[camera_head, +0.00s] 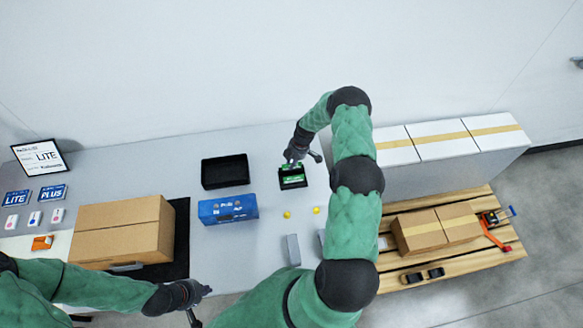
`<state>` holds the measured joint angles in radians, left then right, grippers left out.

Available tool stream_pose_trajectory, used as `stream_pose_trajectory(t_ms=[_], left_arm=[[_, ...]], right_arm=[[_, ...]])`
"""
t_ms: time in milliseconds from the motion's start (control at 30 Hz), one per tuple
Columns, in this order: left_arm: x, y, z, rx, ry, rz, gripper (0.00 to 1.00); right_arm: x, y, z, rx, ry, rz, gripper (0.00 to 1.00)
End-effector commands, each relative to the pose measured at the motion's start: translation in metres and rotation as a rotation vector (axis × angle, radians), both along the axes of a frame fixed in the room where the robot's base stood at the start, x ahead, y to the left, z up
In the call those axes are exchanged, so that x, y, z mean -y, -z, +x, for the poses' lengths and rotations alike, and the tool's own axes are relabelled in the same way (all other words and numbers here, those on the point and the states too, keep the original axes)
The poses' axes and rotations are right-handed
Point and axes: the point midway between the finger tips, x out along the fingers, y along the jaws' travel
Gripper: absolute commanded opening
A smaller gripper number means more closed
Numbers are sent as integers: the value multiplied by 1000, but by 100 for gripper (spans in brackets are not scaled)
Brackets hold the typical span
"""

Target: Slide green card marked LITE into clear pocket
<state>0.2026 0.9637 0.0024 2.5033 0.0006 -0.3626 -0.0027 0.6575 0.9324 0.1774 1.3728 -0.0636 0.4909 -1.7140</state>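Green cards (292,180) with white print stand in a small black holder at the back middle of the table. The print is too small to read, so I cannot tell which one is marked LITE. My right gripper (293,164) reaches down over the back edge of this holder, right at the cards. Its fingertips are too small and partly hidden to show whether they grip a card. My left gripper (204,305) is open and empty near the table's front edge, right of the large cardboard box. I cannot make out the clear pocket; a blue printed box (228,209) stands left of the holder.
An empty black tray (225,171) lies behind the blue box. A large cardboard box (124,231) stands on a black mat at left. A framed LITE sign (41,157) and blue LITE and PLUS cards (17,197) are at far left. Two yellow pieces (287,214) lie on the table.

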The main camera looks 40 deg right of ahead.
Motion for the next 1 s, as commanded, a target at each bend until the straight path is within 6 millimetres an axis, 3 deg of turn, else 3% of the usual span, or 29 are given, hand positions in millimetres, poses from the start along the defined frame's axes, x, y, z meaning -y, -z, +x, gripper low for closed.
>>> stream_pose_trajectory(t_ms=[433, 1000], left_arm=[[0, -1, 0, 0, 0, 0, 0], [0, -8, 0, 0, 0, 0, 0]], right_arm=[[0, -1, 0, 0, 0, 0, 0], [0, -20, 0, 0, 0, 0, 0]])
